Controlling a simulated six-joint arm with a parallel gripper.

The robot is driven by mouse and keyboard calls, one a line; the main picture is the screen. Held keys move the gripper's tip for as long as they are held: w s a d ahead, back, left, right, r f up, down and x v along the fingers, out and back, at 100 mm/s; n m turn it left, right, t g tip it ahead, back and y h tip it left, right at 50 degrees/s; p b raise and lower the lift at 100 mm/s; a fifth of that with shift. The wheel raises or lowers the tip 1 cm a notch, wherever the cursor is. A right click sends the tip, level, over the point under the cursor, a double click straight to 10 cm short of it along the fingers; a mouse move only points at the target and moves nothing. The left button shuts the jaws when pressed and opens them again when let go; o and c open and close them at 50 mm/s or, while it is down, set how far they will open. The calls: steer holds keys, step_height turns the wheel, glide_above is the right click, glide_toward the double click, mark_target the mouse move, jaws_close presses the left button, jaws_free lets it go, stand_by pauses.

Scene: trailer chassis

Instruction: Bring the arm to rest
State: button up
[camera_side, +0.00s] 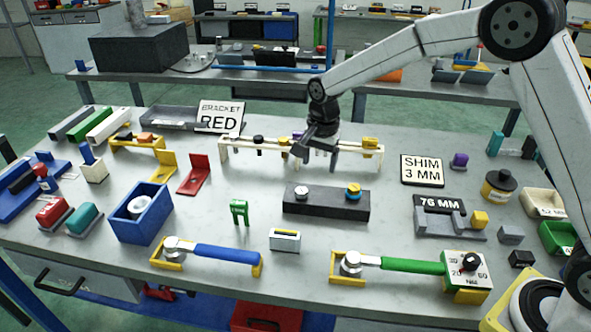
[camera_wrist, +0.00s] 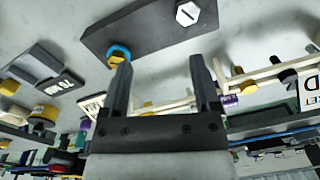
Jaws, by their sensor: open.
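My gripper (camera_side: 318,155) is above the white rack (camera_side: 232,147) on the grey table (camera_side: 385,240). In the wrist view its two dark fingers (camera_wrist: 160,85) stand apart with nothing between them. The rack holds several tools with black, purple and yellow tops, and my gripper hides part of it. A dark block (camera_side: 328,205) with a silver cap and a yellow and blue cap lies in front of the rack, clear of the fingers. The same block shows at the top of the wrist view (camera_wrist: 150,25).
A BRACKET RED sign (camera_side: 220,117) stands behind the rack. A SHIM 3 MM sign (camera_side: 422,171) stands to its right. A blue-handled wrench (camera_side: 225,254) and a green-handled wrench (camera_side: 410,265) lie at the front. A blue bin (camera_side: 155,222) stands at left. Bare tabletop lies between these things.

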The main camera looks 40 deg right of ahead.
steer(key=s+d+n+t, duration=0.1)
steer(key=s+d+n, duration=0.1)
steer(key=s+n, duration=0.4)
steer(key=s+d+f+n+t, duration=0.1)
steer(key=s+d+n, duration=0.2)
steer(key=s, duration=1.4)
steer(key=n, duration=0.3)
steer(key=shift+f, duration=0.15)
